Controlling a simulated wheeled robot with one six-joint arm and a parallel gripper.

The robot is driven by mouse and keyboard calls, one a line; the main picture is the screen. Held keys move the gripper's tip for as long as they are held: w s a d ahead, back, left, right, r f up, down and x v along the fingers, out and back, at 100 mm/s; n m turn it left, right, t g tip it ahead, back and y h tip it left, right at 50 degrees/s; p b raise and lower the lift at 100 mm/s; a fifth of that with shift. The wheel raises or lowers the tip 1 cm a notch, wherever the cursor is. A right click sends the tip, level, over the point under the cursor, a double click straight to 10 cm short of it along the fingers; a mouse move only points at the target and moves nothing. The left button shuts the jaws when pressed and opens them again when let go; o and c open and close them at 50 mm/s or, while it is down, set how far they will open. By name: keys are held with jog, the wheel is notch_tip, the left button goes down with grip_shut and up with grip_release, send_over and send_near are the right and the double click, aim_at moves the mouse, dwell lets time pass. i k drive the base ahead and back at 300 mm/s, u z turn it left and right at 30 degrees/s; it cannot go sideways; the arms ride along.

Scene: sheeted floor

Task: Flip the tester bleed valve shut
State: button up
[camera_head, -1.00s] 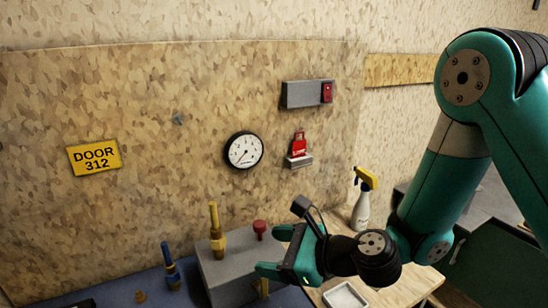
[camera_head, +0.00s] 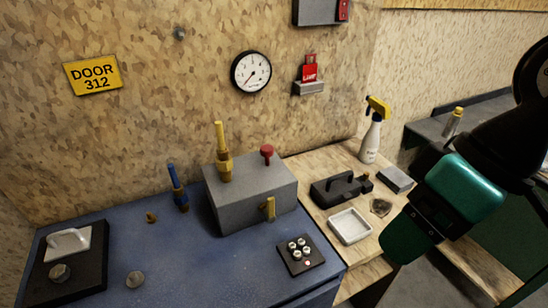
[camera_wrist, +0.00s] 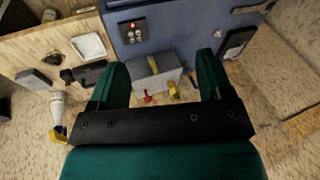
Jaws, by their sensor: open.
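A grey tester box (camera_head: 235,205) stands on the blue bench top. A tall yellow-handled brass fitting (camera_head: 223,160) and a red knob (camera_head: 267,153) rise from its top. A small brass lever (camera_head: 269,208) is on its front face. I cannot tell for sure which of these is the bleed valve. My gripper (camera_head: 430,210) is at the right, apart from the box. In the wrist view my gripper (camera_wrist: 160,76) is open and empty, with the box (camera_wrist: 157,72) in view beyond and between its fingers.
A blue-handled valve (camera_head: 177,188) stands left of the box. A button panel (camera_head: 301,255) is in front. A white tray (camera_head: 350,227), a black tool (camera_head: 340,189) and a spray bottle (camera_head: 371,140) are on the wooden top. A gauge (camera_head: 251,72) hangs on the wall behind.

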aim_at(269, 211)
jog(key=u, duration=0.55)
jog(key=k, duration=1.3)
jog(key=u, duration=0.7)
jog(key=i, duration=1.4)
jog(key=z, duration=0.45)
